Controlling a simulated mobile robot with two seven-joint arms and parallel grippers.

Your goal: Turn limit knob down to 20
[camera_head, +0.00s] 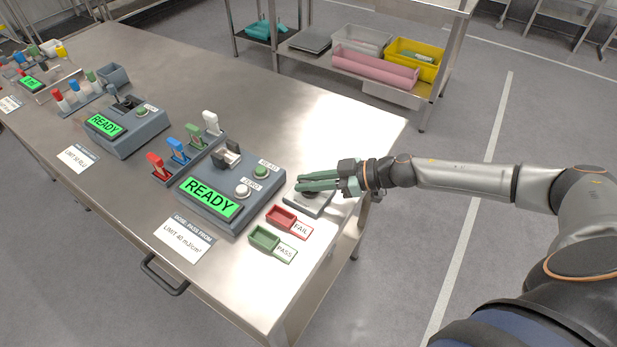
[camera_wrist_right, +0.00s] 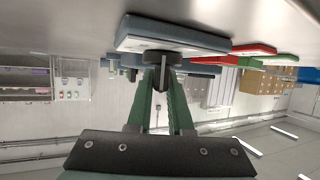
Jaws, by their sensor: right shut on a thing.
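My right gripper (camera_head: 304,183) reaches in from the right over the grey knob unit (camera_head: 318,207) near the table's right edge. In the right wrist view its two green fingers (camera_wrist_right: 162,75) are shut on the dark round limit knob (camera_wrist_right: 161,58), which sits on the face of the grey unit (camera_wrist_right: 180,36). In the head view the fingers cover most of the knob, and its dial setting cannot be read. A white card (camera_head: 184,240) at the table's front reads LIMIT 40 mJ/cm². My left gripper is not in view.
A console (camera_head: 230,200) with a green READY display stands left of the knob unit. A red FAIL tray (camera_head: 282,218) and a green PASS tray (camera_head: 265,238) lie in front of it. Colored-handled tools (camera_head: 178,150) stand behind the console. A steel shelf with bins (camera_head: 375,65) is beyond.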

